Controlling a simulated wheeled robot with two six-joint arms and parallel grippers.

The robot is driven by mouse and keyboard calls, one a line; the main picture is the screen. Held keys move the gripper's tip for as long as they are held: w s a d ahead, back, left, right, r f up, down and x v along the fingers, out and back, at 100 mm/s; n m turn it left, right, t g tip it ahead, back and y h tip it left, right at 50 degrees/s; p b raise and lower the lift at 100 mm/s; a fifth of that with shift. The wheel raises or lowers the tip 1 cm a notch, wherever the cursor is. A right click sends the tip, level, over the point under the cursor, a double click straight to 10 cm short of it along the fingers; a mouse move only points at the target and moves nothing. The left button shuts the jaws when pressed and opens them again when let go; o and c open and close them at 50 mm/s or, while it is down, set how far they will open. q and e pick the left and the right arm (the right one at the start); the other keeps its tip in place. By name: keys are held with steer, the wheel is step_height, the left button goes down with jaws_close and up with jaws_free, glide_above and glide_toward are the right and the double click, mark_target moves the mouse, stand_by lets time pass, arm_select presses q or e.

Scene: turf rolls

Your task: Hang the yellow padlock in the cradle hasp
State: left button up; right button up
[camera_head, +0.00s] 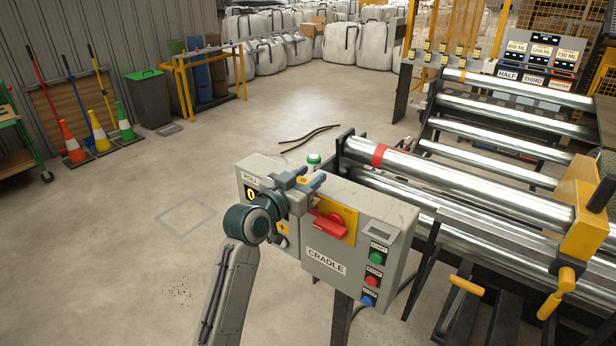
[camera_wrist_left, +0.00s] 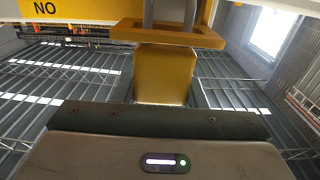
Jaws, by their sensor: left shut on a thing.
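The yellow padlock (camera_wrist_left: 165,75) fills the middle of the left wrist view, upright, its grey shackle (camera_wrist_left: 170,12) at the top. A yellow bracket-like piece (camera_wrist_left: 122,31), likely the hasp, crosses at the shackle's base; I cannot tell whether the shackle passes through it. In the head view my left gripper (camera_head: 306,186) is shut on the padlock, of which only a small yellow bit (camera_head: 301,181) shows. It is at the upper front of the grey cradle box (camera_head: 325,268), beside the red handle (camera_head: 330,225) on its yellow plate (camera_head: 349,215).
Green, red and blue buttons (camera_head: 373,280) sit on the box's right side. Shiny rollers (camera_head: 455,180) and a yellow clamp (camera_head: 582,215) stand to the right. Traffic cones (camera_head: 98,130) and a bin (camera_head: 149,100) are at the far left. The floor between is largely clear.

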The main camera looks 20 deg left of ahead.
arm_select(q)
steer(key=shift+f, duration=0.25)
steer(key=o, duration=1.1)
steer(key=shift+s, duration=0.1)
steer(key=shift+s+a+f+b, duration=0.1)
steer(key=shift+s+a+b, duration=0.1)
steer(key=shift+s+b, duration=0.2)
steer(key=b+v, duration=0.2)
steer(key=v, duration=0.7)
steer(key=shift+s, duration=0.35)
steer(key=shift+a, duration=0.1)
